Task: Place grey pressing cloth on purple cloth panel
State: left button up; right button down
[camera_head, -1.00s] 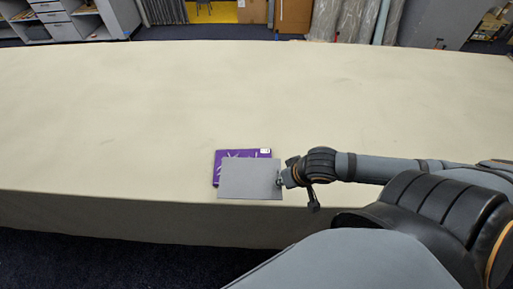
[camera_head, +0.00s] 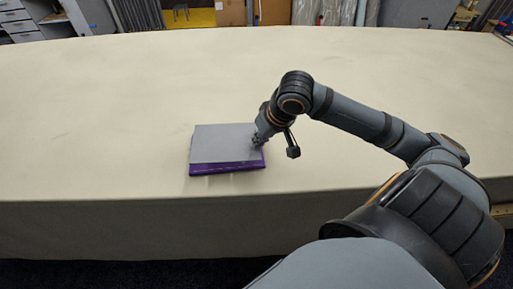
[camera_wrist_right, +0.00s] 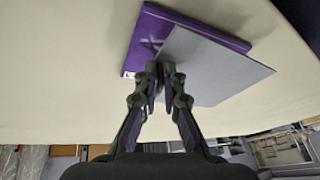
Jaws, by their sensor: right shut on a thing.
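The grey pressing cloth (camera_head: 222,141) is a flat grey sheet that covers most of the purple cloth panel (camera_head: 215,169) in the head view. A purple strip shows along the panel's near edge and right side. My right gripper (camera_head: 257,143) is shut on the grey cloth's right edge. In the right wrist view, my right gripper (camera_wrist_right: 159,72) pinches the edge of the grey cloth (camera_wrist_right: 209,66), which lies askew across the purple panel (camera_wrist_right: 150,33). I cannot tell whether the cloth touches the panel. My left gripper is not in view.
The long cream table (camera_head: 120,110) is clear around the panel, with its front edge just nearer than the panel. Shelves, rolls and boxes (camera_head: 230,12) stand beyond the table's far edge.

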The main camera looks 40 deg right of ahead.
jog(key=shift+w+d+f+b, duration=0.15)
jog(key=shift+w+f+b, duration=0.05)
jog(key=shift+w+f, duration=0.6)
jog(key=shift+w+d+f+b, duration=0.15)
jog(key=shift+w+f, duration=0.4)
jog(key=shift+f, duration=0.3)
jog(key=shift+w+d+f, duration=0.1)
jog(key=shift+w+f, duration=0.05)
jog(key=shift+f, duration=1.6)
jog(key=shift+f, duration=0.1)
jog(key=c, duration=1.5)
grip_release()
